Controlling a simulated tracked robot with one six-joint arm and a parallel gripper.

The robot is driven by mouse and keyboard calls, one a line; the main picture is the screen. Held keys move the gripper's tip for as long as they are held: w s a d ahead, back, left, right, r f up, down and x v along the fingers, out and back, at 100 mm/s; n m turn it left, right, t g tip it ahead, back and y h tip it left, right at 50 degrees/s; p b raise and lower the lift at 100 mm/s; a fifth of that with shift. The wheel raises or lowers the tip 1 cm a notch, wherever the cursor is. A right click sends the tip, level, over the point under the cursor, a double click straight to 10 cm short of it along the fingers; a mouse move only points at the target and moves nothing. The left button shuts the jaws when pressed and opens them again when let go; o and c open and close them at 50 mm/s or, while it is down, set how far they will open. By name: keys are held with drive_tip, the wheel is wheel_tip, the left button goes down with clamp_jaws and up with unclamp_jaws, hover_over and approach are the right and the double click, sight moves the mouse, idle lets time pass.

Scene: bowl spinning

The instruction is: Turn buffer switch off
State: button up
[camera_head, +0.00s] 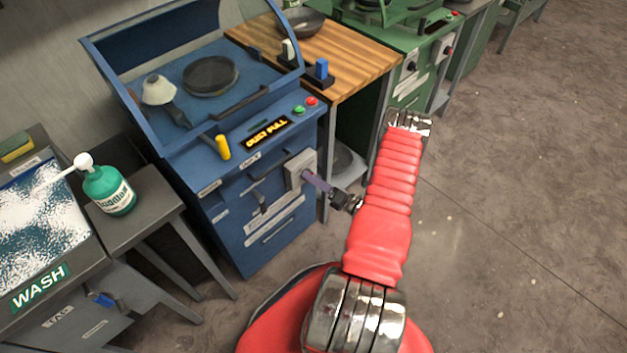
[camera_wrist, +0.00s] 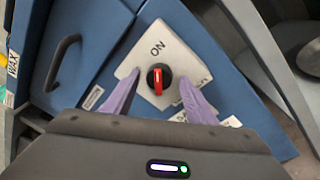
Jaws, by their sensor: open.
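The buffer switch (camera_wrist: 158,78) is a black round knob with a red bar on a light grey plate (camera_wrist: 180,60). The red bar lines up roughly with the printed word ON. In the head view the plate (camera_head: 297,163) is on the front of the blue machine (camera_head: 232,187); the knob is hidden there. My gripper (camera_wrist: 158,82) is open, with one purple finger on each side of the knob and nothing held. It also shows in the head view (camera_head: 309,176), close to the plate. Contact with the knob cannot be told. The right finger partly covers another label.
The machine has a lit display (camera_head: 267,132), a yellow lever (camera_head: 223,147) and green and red buttons (camera_head: 305,105). A dark handle (camera_wrist: 63,58) is left of the plate. A green pump bottle (camera_head: 109,190) stands on a side table. Open floor lies right.

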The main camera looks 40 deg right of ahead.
drive_tip(key=c, duration=1)
drive_tip(key=shift+a, duration=0.1)
drive_tip(key=shift+c, duration=0.2)
